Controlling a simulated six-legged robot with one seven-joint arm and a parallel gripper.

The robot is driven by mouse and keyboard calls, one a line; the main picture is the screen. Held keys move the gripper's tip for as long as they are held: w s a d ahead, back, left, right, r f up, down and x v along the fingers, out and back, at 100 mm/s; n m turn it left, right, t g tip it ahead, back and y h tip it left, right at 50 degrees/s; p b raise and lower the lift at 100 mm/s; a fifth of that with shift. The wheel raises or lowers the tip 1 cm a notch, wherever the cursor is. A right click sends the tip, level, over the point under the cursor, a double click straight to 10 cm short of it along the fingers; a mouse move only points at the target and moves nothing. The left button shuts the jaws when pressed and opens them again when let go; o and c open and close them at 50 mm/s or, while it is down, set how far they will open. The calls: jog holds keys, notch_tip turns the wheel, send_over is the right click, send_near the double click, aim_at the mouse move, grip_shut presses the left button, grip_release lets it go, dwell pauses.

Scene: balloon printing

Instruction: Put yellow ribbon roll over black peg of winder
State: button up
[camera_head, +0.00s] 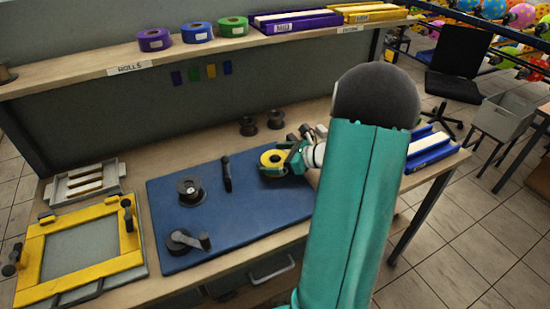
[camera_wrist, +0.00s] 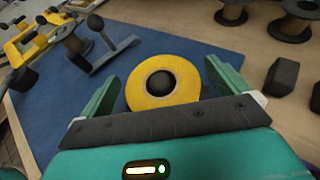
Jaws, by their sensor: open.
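The yellow ribbon roll (camera_head: 268,163) is at the right back part of the blue mat (camera_head: 250,205). In the wrist view the yellow roll (camera_wrist: 137,92) lies between my two fingers, with gaps on both sides. A dark rounded end (camera_wrist: 160,83) fills its hole and looks like the black peg, so the roll appears to be around it. How far down the roll sits is hard to tell. My gripper (camera_wrist: 162,75) is open, and its teal fingers also show beside the roll in the head view (camera_head: 284,160).
On the mat stand a dark spool (camera_head: 190,190), a black upright (camera_head: 227,174) and a crank (camera_head: 187,240). Two dark spools (camera_head: 262,122) stand behind. A yellow frame (camera_head: 80,245) lies left. The shelf holds purple (camera_head: 153,39), blue (camera_head: 197,32) and green (camera_head: 233,27) rolls.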

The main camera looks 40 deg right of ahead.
jog(key=v, duration=1.3)
jog(key=shift+r, duration=0.1)
